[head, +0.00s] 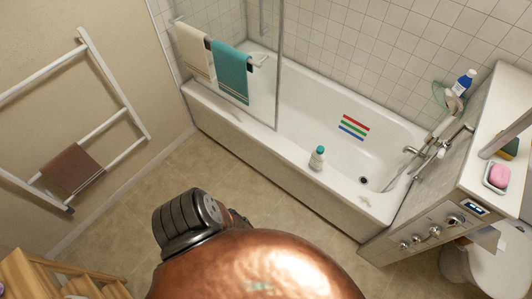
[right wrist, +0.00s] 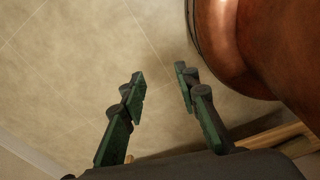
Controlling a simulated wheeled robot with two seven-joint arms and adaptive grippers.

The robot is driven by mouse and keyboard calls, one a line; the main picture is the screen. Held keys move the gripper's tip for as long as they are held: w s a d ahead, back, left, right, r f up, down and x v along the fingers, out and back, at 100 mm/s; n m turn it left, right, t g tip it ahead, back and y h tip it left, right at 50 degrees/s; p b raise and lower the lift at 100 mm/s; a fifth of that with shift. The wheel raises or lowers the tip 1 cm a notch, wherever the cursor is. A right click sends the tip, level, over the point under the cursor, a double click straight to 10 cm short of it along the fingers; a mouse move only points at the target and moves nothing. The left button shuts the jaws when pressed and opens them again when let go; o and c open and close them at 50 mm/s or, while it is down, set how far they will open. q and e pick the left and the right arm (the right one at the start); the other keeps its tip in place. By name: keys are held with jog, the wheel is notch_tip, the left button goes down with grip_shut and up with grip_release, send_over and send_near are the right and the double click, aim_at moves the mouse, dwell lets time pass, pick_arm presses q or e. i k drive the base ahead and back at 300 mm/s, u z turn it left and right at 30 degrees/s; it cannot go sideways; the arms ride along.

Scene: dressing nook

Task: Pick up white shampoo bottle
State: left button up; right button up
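A white bottle with a teal-green cap (head: 317,158) stands upright on the near rim of the bathtub (head: 255,121) in the head view. A second, blue and white bottle (head: 464,84) stands in the far right corner above the tub. I cannot read a label on either. My right gripper (right wrist: 160,75) is open in the right wrist view, with only bare floor between its fingers. No bottle shows in that view. My left gripper is not in view.
A glass screen with a teal towel (head: 231,71) stands along the tub's left part. A pink soap (head: 499,175) sits on the right ledge. A towel ladder (head: 118,94) leans at the left, with wooden furniture (head: 43,277) below. Open tile floor lies before the tub.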

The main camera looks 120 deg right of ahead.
aim_at(317, 158)
jog(key=z, duration=1.85)
jog(key=i, duration=0.15)
jog(key=z, duration=2.9)
